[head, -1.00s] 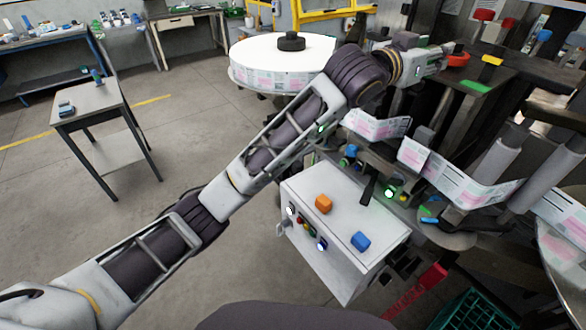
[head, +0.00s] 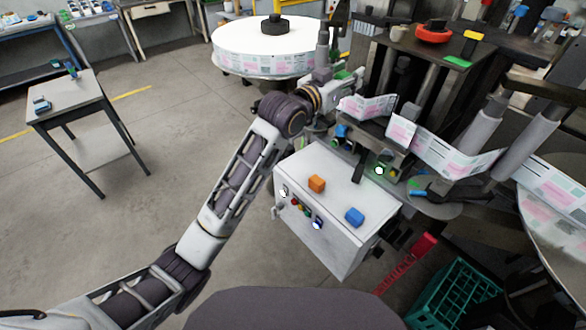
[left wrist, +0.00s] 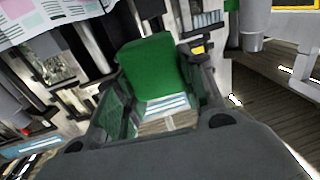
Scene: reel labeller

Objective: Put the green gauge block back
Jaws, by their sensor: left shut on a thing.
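The green gauge block (left wrist: 148,66) is between the two fingers of my left gripper (left wrist: 160,88) in the left wrist view, and the fingers are shut on it. In the head view my left gripper (head: 343,80) is beside the white reel table, left of the machine's dark top. Only a small bit of green shows there, and the arm mostly hides the block. A flat green patch (head: 457,61) lies on the dark top, near a yellow block (head: 473,35) and a red ring (head: 433,34). My right gripper is not in view.
An orange block (head: 316,183) and a blue block (head: 354,216) sit on the white control cabinet (head: 335,239). The label web (head: 440,155) runs close to the right of my gripper. The round reel table (head: 250,40) stands behind. A green crate (head: 455,294) is on the floor.

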